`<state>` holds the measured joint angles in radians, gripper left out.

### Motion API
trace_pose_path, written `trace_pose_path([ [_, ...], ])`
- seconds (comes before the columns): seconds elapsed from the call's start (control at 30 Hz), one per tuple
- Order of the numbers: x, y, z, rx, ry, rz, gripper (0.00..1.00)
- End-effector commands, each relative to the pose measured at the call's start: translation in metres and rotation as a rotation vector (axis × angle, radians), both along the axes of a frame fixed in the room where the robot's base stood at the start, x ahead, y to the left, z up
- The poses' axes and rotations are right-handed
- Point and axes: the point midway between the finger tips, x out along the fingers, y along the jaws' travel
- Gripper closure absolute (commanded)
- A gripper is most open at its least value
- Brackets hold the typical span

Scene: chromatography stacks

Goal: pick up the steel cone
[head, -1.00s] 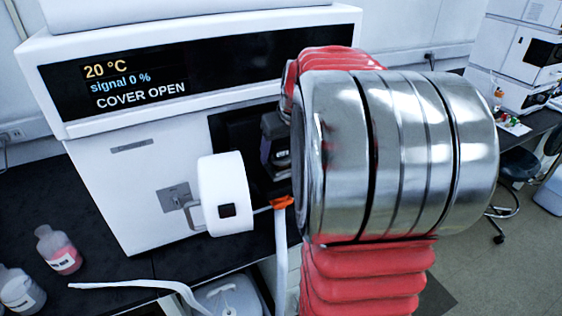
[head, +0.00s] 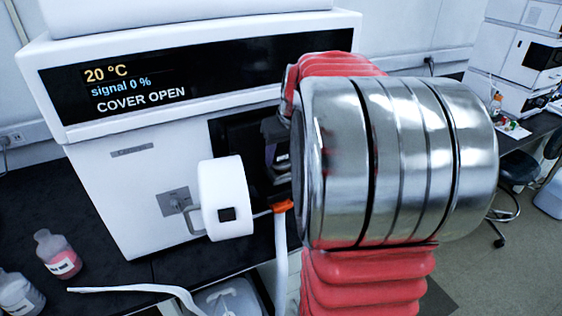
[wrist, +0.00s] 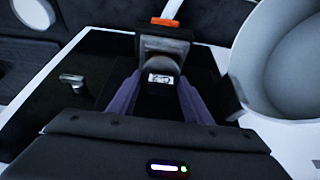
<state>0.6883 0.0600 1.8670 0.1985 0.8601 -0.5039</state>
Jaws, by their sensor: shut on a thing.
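My gripper (wrist: 155,98) points into the dark opening in the front of the white instrument (head: 130,200). Its two purple fingers are shut on a small grey, rounded piece (wrist: 161,66), which I take to be the steel cone. Its lower end and its contact with what lies behind are hidden. A dark grey block (wrist: 165,46) sits just beyond it. In the head view, my arm covers the right of the opening and the cone cannot be made out.
The white round cover (head: 226,197) is swung open left of the opening. An orange tip (head: 284,205) on a white tube is just below my gripper. Bottles (head: 57,254) stand at the bottom left of the bench. The display reads COVER OPEN.

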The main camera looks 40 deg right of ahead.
Motion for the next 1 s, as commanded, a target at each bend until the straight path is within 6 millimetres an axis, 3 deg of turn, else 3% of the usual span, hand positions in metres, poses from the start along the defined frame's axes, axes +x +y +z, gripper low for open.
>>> trace_pose_path([
  [0.17, 0.001, 0.000, 0.006, -0.002, -0.003, 0.001, 0.83],
  [0.37, 0.001, 0.000, 0.029, -0.004, -0.003, 0.001, 0.83],
  [0.8, 0.001, 0.000, 0.129, -0.004, -0.004, 0.001, 0.83],
  [1.0, 0.001, 0.000, 0.164, -0.002, -0.002, 0.001, 0.83],
])
